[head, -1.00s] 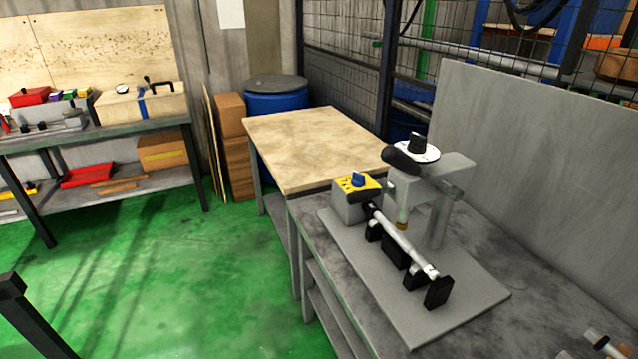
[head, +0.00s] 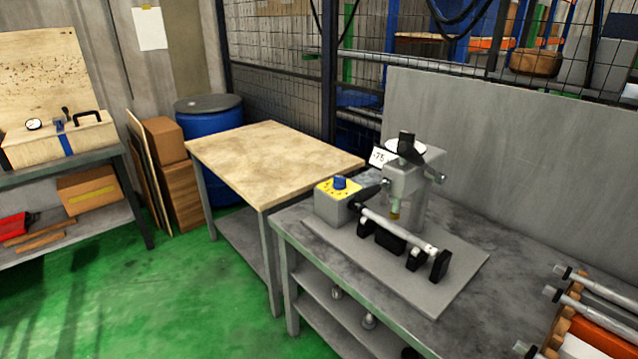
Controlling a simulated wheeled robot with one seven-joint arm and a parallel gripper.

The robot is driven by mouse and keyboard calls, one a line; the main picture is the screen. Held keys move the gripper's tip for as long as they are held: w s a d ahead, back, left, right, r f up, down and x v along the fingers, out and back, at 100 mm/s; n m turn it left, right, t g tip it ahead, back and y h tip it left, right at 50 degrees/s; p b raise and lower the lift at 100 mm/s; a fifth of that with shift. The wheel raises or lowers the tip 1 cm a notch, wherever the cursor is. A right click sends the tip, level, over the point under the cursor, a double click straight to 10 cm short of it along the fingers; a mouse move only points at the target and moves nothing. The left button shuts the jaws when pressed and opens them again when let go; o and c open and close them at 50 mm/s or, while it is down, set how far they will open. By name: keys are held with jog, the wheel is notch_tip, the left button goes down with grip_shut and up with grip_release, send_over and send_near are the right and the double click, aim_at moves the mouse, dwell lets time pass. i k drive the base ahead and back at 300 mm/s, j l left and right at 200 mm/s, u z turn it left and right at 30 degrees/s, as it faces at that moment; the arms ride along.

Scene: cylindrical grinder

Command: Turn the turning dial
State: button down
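The cylindrical grinder (head: 396,240) stands on a grey base plate on the metal bench, right of centre in the head view. At its left end is a grey box with a yellow-faced dial (head: 339,187) that has a blue knob. On top of its upright head is a black knob (head: 406,145) over a white disc. I cannot tell which of these two is the turning dial. A light rod (head: 400,229) lies across black supports at the grinder's front. My gripper is not in view.
A wooden-topped table (head: 270,155) adjoins the bench (head: 480,213) on the left. A grey panel (head: 510,140) rises behind the grinder. Several rods (head: 598,294) lie at the bench's right end. Green floor (head: 180,290) is open at front left.

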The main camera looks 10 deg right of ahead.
aim_at(339, 182)
jog(key=i+j+z, duration=0.15)
jog(key=i, duration=0.35)
jog(key=i+j+z, duration=0.1)
jog(key=i, duration=0.4)
jog(key=i+j+z, duration=0.15)
jog(key=i, duration=0.35)
jog(key=j, duration=0.35)
jog(key=k+j+z, duration=0.1)
jog(key=j, duration=0.3)
jog(key=k+j, duration=0.1)
jog(key=j, duration=0.25)
jog(key=k+j+z, duration=0.15)
jog(key=j, duration=0.2)
